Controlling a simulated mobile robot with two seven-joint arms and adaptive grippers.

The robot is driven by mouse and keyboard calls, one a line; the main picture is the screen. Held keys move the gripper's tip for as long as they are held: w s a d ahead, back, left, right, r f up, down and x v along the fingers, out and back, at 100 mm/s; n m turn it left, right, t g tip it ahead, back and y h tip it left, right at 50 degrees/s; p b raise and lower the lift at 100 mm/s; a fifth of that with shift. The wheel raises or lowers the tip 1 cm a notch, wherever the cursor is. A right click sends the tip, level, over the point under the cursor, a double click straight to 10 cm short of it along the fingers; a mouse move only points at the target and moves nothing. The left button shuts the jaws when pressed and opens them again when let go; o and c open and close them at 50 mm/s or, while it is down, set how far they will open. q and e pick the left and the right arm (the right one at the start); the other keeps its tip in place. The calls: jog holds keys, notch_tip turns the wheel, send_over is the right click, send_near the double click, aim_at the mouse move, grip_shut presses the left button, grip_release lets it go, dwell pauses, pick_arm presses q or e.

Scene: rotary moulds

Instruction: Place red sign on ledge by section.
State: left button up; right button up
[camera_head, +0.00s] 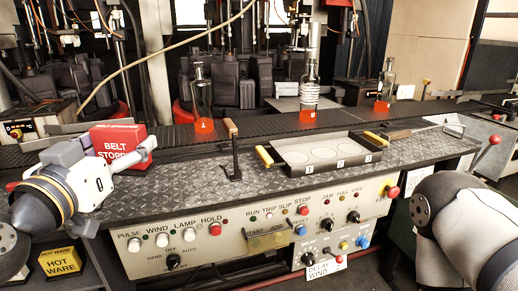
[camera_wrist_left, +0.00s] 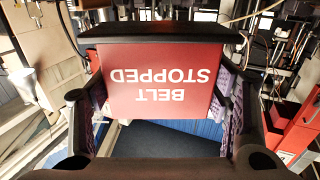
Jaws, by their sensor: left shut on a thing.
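The red sign (camera_head: 117,140) reads "BELT STOPPED" and shows at the left of the head view. My left gripper (camera_head: 128,162) is shut on it, at the left end of the ledge. In the left wrist view the sign (camera_wrist_left: 165,85) fills the middle, upside down, between the two fingers of my left gripper (camera_wrist_left: 163,100). The ledge (camera_head: 190,188) is a dark tread-plate strip above the control panel, in front of the belt. I cannot tell whether the sign's base touches the ledge. My right gripper is out of view; only part of that arm shows at right.
Bottles with orange bases, such as this one (camera_head: 201,100), stand along the dark belt (camera_head: 255,127). A grey tray (camera_head: 320,168) with wooden handles and an upright lever (camera_head: 233,150) stand on the ledge. The ledge left of the lever is clear. The control panel (camera_head: 240,235) has knobs and buttons.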

pick_arm(q)
jog(key=shift+w+f, duration=0.2)
jog(key=shift+f, duration=0.1)
jog(key=w+d+f+b, duration=0.1)
jog(key=w+f, duration=0.2)
jog(key=w, duration=0.1)
jog(key=w+d+f+b, duration=0.1)
jog(key=w+f, duration=0.2)
jog(key=w, duration=0.1)
jog(key=w+d+f+b, duration=0.1)
jog(key=w+d+f, duration=0.1)
jog(key=w+f, duration=0.1)
jog(key=shift+w+f, duration=0.1)
jog(key=shift+w, duration=0.35)
jog(key=f, duration=0.3)
jog(key=shift+w+d+f+b, duration=0.15)
jog(key=shift+w+f+b, duration=0.15)
jog(key=shift+f+b, duration=0.1)
jog(key=shift+r, duration=0.2)
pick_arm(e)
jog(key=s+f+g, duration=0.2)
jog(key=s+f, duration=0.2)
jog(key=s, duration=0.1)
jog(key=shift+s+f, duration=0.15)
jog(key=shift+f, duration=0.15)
pick_arm(q)
jog(key=shift+f, duration=0.15)
jog(key=o, duration=1.2)
